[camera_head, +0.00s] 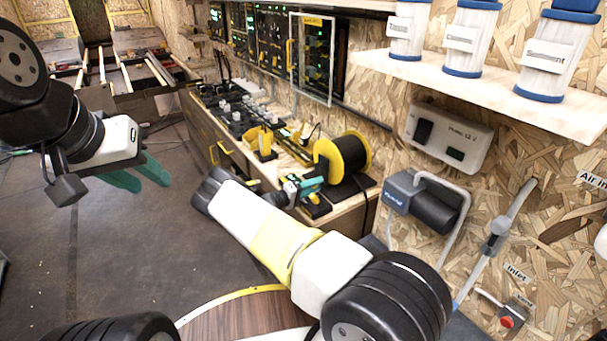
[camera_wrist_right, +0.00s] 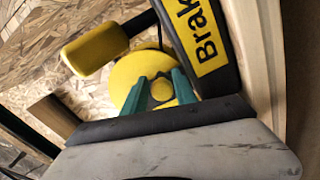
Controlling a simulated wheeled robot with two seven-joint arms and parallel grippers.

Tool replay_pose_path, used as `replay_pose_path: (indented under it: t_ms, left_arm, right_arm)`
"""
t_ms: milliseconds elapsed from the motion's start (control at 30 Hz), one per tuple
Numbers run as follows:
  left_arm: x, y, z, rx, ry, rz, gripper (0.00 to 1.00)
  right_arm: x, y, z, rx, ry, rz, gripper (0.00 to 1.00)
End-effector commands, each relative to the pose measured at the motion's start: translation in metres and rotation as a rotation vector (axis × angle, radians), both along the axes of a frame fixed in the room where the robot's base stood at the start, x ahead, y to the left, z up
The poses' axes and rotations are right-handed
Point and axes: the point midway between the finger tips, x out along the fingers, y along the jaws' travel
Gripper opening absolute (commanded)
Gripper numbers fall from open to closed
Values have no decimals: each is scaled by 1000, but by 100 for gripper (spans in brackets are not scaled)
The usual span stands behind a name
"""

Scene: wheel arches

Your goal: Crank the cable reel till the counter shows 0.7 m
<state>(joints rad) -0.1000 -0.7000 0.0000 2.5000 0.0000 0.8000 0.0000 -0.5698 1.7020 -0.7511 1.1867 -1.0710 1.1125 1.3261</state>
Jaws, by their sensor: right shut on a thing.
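The cable reel (camera_head: 350,158), a black drum with yellow flanges, stands on the bench by the wall. My right gripper (camera_head: 312,186) is at the near side of the reel. In the right wrist view its green fingertips (camera_wrist_right: 160,92) are shut on a round yellow crank knob (camera_wrist_right: 162,90), in front of a yellow disc (camera_wrist_right: 124,76). My left gripper (camera_head: 142,178) is open and empty over the floor, well left of the bench. I cannot make out a counter reading.
The bench (camera_head: 235,160) carries other black and yellow devices left of the reel. A shelf (camera_head: 480,85) with labelled white containers overhangs at the upper right. A grey-blue machine (camera_head: 425,200) is on the wall right of the reel.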

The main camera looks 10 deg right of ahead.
Motion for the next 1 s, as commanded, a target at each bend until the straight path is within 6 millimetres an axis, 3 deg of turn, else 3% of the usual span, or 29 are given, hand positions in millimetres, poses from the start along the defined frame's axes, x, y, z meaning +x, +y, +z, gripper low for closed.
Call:
replay_pose_path:
  t_ms: [467,500,533,1000]
  left_arm:
    - [0,0,0,0,0,0,36]
    - [0,0,0,0,0,0,36]
    - [0,0,0,0,0,0,36]
    - [0,0,0,0,0,0,36]
  right_arm:
    - [4,3,0,7,-8,9,0]
    - [4,3,0,7,-8,9,42]
    - [4,3,0,6,-9,9,47]
    - [2,2,0,4,-10,3,47]
